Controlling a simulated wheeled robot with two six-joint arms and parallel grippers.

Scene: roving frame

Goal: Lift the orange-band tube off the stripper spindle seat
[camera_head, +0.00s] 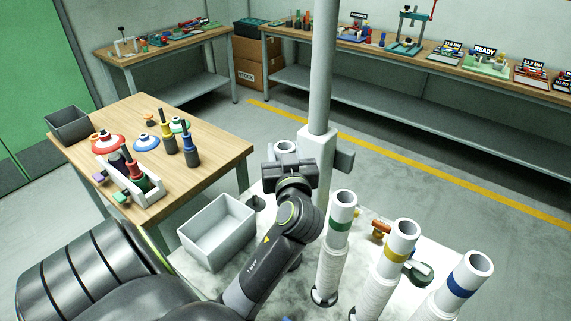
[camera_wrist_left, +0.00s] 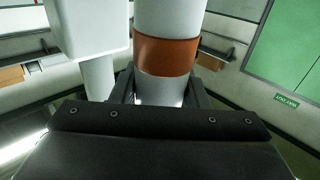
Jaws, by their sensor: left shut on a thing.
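My left gripper (camera_head: 288,168) is shut on the orange-band tube, a white hollow cylinder whose open top (camera_head: 285,147) shows just beyond the jaws. In the left wrist view the tube (camera_wrist_left: 168,15) stands between the two fingers, with its orange band (camera_wrist_left: 166,56) just above them. The tube looks roughly upright. Its lower end is hidden behind my gripper and arm, so I cannot tell whether it touches a seat. A small dark round base with a short peg (camera_head: 255,203) stands left of the gripper. My right gripper is not in view.
A pale post (camera_head: 322,80) rises close behind the gripper. Green-band (camera_head: 339,240), yellow-band (camera_head: 390,262) and blue-band (camera_head: 462,284) tubes stand to the right. A grey open bin (camera_head: 217,232) is at left, beside a wooden table (camera_head: 222,148) with coloured parts.

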